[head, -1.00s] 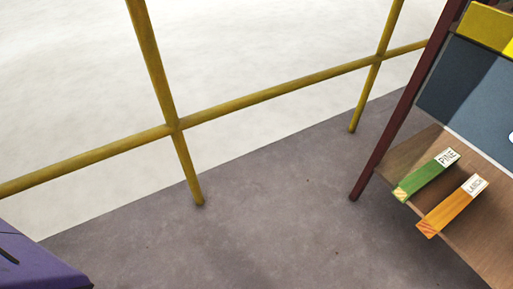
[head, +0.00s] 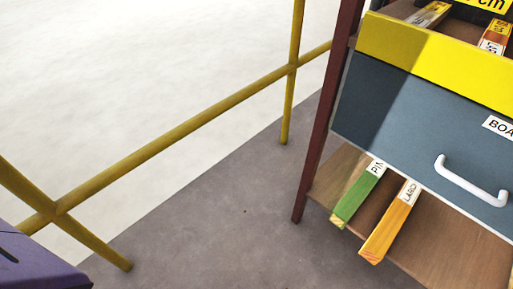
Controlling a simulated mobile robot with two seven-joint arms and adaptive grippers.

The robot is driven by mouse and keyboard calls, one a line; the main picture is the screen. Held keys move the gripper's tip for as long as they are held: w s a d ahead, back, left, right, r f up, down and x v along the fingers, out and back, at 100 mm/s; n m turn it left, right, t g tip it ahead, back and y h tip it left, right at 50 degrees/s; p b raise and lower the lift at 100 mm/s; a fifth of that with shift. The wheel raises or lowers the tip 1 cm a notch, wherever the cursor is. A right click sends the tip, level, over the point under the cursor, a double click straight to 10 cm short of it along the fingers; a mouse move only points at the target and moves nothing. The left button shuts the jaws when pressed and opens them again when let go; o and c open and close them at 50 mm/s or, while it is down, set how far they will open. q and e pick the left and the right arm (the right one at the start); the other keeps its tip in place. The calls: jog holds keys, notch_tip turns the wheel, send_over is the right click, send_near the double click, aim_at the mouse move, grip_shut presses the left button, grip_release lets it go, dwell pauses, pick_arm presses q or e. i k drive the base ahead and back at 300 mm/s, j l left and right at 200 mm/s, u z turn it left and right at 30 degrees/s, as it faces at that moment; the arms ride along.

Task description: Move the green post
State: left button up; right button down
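The green post (head: 354,199) lies on the low wooden shelf (head: 462,247) at the right of the head view. Its near end sticks out past the shelf edge, and a white label, partly hidden, sits toward its far end. An orange post (head: 389,226) with a white label lies beside it to the right, also sticking out. The far ends of both are hidden under the blue-grey drawer front. Neither of my grippers is in view.
A blue-grey drawer front (head: 400,115) with a white handle (head: 470,182) and yellow top band is above the posts. A dark red upright (head: 318,140) stands left of the shelf. A yellow railing (head: 180,130) crosses the left. Grey floor (head: 230,215) between is clear. A purple object (head: 35,262) is lower left.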

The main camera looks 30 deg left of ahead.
aim_at(345, 209)
jog(key=i+j+z, duration=0.15)
jog(key=j+z, duration=0.15)
jog(key=j, duration=0.45)
jog(key=j+z, duration=0.3)
jog(key=j, duration=0.45)
